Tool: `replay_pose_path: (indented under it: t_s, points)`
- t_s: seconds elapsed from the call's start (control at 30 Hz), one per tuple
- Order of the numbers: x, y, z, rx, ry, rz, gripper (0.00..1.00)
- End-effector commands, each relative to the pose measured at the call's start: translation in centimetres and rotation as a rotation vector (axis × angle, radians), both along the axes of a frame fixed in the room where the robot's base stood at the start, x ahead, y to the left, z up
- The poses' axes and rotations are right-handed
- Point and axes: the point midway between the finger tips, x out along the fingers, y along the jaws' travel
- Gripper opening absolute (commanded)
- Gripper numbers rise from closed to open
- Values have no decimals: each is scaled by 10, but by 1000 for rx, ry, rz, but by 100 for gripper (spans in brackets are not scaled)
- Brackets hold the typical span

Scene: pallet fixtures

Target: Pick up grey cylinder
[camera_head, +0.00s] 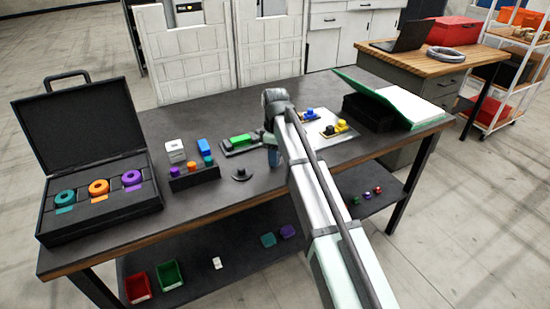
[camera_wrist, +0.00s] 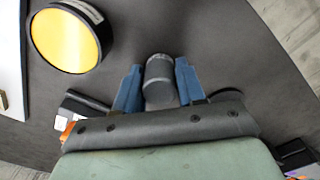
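In the wrist view the grey cylinder (camera_wrist: 159,77) is dark grey and lies between the two blue fingers of my gripper (camera_wrist: 158,72). Its far end reaches a little past the fingertips. Both fingers are very close to its sides, and I cannot tell whether they press on it. In the head view my gripper (camera_head: 272,156) is low over the middle of the dark table, and my arm hides most of what is around it. I cannot make out the cylinder there.
A black-rimmed yellow disc (camera_wrist: 66,40) is near the gripper in the wrist view. In the head view a green block (camera_head: 240,140) and a small black round piece (camera_head: 241,174) are left of the gripper. An open black case (camera_head: 100,205) stands far left, a green-lidded box (camera_head: 385,110) right.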

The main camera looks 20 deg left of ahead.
Motion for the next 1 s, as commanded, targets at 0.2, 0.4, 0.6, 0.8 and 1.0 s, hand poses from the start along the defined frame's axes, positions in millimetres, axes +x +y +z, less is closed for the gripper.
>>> replay_pose_path:
  t_s: [0.2, 0.4, 0.6, 0.8, 1.0]
  points:
    - [0, 0, 0, 0, 0, 0, 18]
    - [0, 0, 0, 0, 0, 0, 5]
    - [0, 0, 2, 0, 0, 0, 5]
    - [1, 1, 22, 1, -1, 0, 5]
    - [1, 1, 57, 1, -2, 0, 5]
